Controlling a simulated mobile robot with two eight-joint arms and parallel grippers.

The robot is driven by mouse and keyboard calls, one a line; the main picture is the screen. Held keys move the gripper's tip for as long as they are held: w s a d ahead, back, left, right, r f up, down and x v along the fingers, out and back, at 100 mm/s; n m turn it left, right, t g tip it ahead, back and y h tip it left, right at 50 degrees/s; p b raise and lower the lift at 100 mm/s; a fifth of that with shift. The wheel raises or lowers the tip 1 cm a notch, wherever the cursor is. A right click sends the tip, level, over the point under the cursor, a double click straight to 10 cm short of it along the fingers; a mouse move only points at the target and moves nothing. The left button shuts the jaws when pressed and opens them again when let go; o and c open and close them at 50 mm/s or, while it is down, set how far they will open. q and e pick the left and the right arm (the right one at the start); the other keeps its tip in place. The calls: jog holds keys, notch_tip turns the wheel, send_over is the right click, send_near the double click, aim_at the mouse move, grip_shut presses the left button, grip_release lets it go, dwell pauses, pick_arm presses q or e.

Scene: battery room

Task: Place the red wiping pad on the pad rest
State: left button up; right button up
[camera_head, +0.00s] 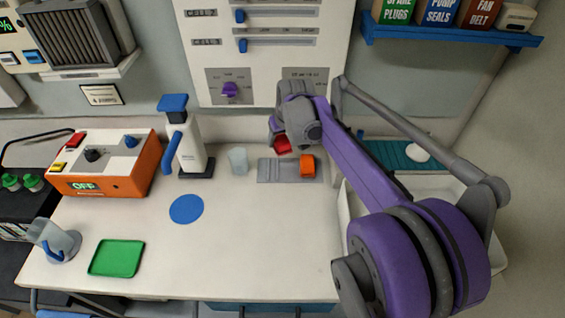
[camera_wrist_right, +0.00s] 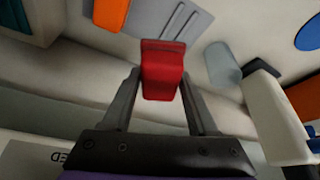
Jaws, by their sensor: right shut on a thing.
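The red wiping pad (camera_head: 283,145) is held by my right gripper (camera_head: 277,131) above the back of the bench. In the right wrist view the red pad (camera_wrist_right: 162,70) sits between the two fingers of my right gripper (camera_wrist_right: 160,92). A flat grey plate with ridges, which looks like the pad rest (camera_head: 268,172), lies on the bench just below the gripper in the head view. An orange pad (camera_head: 307,165) sits at the right end of the plate, and the plate's left part is bare. The plate also shows in the right wrist view (camera_wrist_right: 200,28), apart from the red pad.
A clear cup (camera_head: 238,160) stands just left of the plate. Further left are a white and blue dispenser (camera_head: 188,145), a blue disc (camera_head: 186,209), an orange box (camera_head: 110,165) and a green tray (camera_head: 116,258). The bench's front middle is clear.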

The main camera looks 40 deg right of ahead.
jog(key=shift+w+f, duration=0.1)
jog(key=shift+f, duration=0.05)
notch_tip(320, 180, down, 10)
jog(key=shift+r+b, duration=0.2)
jog(key=shift+b, duration=0.15)
jog(key=shift+f, duration=0.2)
jog(key=o, duration=1.3)
jog(key=shift+r, duration=0.1)
